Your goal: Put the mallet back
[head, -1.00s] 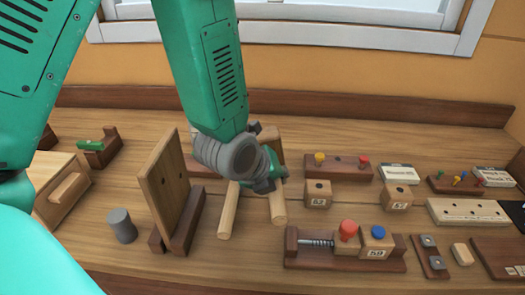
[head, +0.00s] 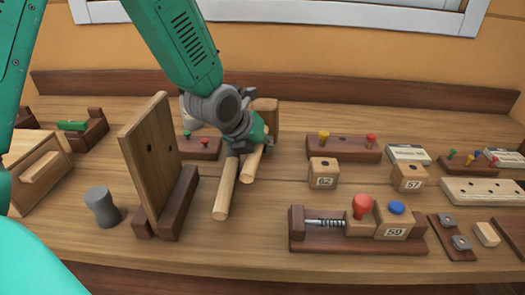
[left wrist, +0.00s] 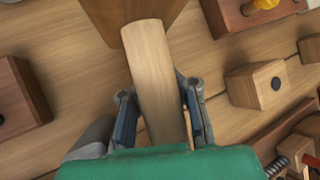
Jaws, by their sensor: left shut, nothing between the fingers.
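My left gripper (head: 245,140) is low over the bench, left of the block marked 62. In the left wrist view its fingers (left wrist: 161,118) lie on either side of a pale wooden mallet handle (left wrist: 155,70), with no clear grip on it. The handle runs to a brown wooden mallet head (left wrist: 128,15); the head view shows that head (head: 265,110) behind the gripper. Two pale round wooden rods show below the gripper: a longer one (head: 226,190) and a shorter one (head: 252,163). Their upper ends are hidden. My right gripper is not in view.
Left of the gripper stand an upright holed board (head: 152,150) in a dark base and a grey cylinder (head: 102,207). To the right are a screw fixture (head: 335,243) and numbered blocks (head: 322,172). Bare bench lies between rods and fixture.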

